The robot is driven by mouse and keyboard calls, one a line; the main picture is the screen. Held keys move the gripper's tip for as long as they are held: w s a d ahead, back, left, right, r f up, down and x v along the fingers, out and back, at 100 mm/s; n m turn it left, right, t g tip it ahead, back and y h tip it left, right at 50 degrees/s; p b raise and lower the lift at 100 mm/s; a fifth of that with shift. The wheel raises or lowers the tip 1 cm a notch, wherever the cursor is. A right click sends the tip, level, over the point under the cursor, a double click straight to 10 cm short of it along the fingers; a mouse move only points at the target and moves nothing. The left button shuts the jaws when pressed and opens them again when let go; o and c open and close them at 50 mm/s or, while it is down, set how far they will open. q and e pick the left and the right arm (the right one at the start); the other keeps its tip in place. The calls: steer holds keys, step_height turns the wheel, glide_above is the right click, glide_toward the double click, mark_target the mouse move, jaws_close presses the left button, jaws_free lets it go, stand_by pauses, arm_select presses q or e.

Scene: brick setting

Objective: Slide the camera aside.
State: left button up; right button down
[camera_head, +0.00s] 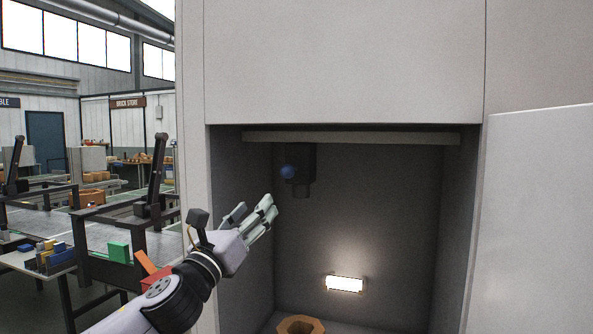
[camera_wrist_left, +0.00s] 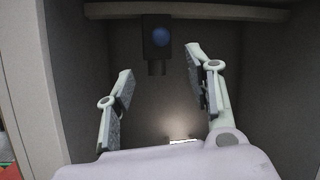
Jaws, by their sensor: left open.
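The camera (camera_head: 299,163) is a small dark box with a blue round knob (camera_head: 288,172) on its front. It hangs under a pale rail (camera_head: 350,138) near the top of a grey cabinet recess. My left gripper (camera_head: 268,213) is open and empty at the recess's left side, lower than the camera and apart from it. In the left wrist view the camera (camera_wrist_left: 157,45) shows beyond and above the two spread fingers (camera_wrist_left: 158,85), under the rail (camera_wrist_left: 185,11). My right gripper is in neither view.
A lit lamp (camera_head: 344,284) is on the recess's back wall. An orange ring-shaped piece (camera_head: 300,325) lies on the recess floor. A pale door or panel (camera_head: 535,215) stands at the right. Workbenches with coloured bricks are at the left.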

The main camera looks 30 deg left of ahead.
mark_target(284, 173)
arm_select(q)
steer(key=p+x, duration=0.8)
steer(key=x, duration=0.7)
steer(key=shift+w+r, duration=0.15)
steer(key=shift+r, duration=0.05)
steer(key=shift+w+r, duration=0.1)
steer(key=shift+w, duration=0.55)
jaws_close()
